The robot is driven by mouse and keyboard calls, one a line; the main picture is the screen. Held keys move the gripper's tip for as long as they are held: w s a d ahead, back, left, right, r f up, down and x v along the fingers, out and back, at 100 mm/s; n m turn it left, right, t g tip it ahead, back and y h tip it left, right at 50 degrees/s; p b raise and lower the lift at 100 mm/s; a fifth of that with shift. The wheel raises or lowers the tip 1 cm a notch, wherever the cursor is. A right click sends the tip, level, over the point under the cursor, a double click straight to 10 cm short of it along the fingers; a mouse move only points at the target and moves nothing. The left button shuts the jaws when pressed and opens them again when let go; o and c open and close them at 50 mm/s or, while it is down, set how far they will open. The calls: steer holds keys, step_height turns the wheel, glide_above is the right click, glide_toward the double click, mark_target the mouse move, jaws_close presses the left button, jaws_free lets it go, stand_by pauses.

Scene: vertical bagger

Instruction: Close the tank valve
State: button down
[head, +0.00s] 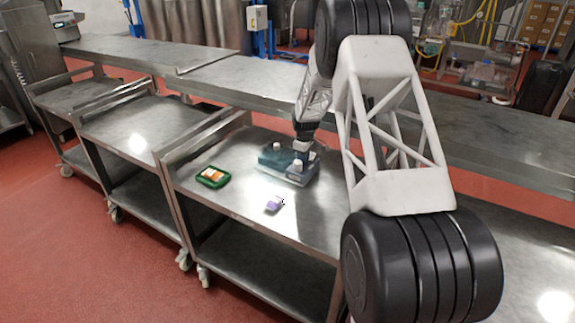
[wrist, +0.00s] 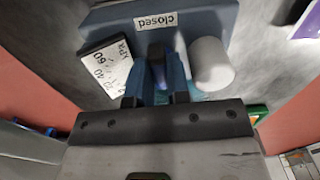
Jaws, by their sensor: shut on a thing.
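The tank valve unit (head: 290,172) is a grey-blue block with white round parts, standing on the steel cart top. A white tag with printed numbers (wrist: 107,68) is at the left and a white cylinder (wrist: 211,64) at the right. My gripper (wrist: 157,52) reaches the unit between the tag and the cylinder. Its dark fingers are shut on a blue part, seemingly the valve handle (wrist: 159,72). The fingers hide most of that part, so its angle is unclear.
A green tray with an orange item (head: 213,177) lies left of the unit on the cart. A small purple and white item (head: 274,204) lies in front. The steel top (head: 240,205) between them is clear. A long steel counter (head: 240,78) runs behind.

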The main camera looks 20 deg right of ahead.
steer(key=shift+a, duration=0.1)
stand_by(0.3)
steer(key=c, duration=0.9)
jaws_free()
steer(key=shift+r, duration=2.5)
steer(key=shift+r, duration=0.1)
steer(key=shift+r, duration=3.8)
